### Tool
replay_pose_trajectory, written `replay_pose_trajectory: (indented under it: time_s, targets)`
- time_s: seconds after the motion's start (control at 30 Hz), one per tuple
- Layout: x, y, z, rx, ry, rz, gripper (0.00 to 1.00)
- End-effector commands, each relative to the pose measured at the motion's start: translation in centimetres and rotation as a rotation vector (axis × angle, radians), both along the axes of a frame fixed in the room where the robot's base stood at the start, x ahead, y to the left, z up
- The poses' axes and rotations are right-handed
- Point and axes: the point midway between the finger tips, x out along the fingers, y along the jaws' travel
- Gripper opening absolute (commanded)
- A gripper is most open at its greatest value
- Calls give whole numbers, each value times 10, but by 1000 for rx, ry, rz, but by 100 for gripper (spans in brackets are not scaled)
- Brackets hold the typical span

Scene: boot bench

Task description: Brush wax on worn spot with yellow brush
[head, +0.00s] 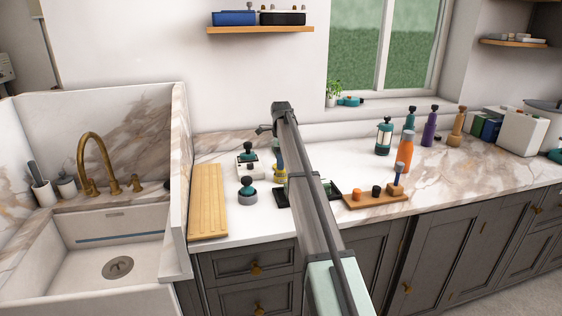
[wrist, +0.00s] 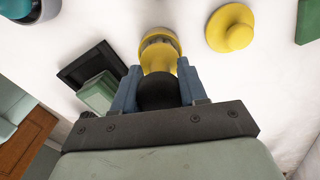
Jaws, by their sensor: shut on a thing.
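My gripper (wrist: 158,74) is shut on the yellow brush (wrist: 160,52), with its blue fingers on either side. The brush has a black ball-shaped end between the fingers and a wider yellow round part beyond them. Its far end is hidden, so I cannot tell whether it touches the white surface. In the head view my arm hides the fingertips; a bit of yellow (head: 279,168) shows beside it. A yellow round piece with a knob (wrist: 232,30) stands to the right in the wrist view. I cannot make out a worn spot or wax.
A black tray (wrist: 72,76) with a green block (wrist: 98,93) lies left of my gripper. Teal-topped knobs (head: 247,186) stand left of my arm, beside a wooden board (head: 208,203). A small wooden stand (head: 376,201) and several bottles (head: 405,152) are to the right. The sink is far left.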

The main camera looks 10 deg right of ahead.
Motion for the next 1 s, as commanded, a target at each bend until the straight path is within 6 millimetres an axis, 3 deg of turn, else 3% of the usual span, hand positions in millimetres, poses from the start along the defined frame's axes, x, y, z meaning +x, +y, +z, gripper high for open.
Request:
replay_pose_trajectory:
  time_s: [0.57, 1.0]
  targets:
    - [0, 0, 1, 0, 1, 0, 12]
    - [0, 0, 28, 0, 0, 0, 12]
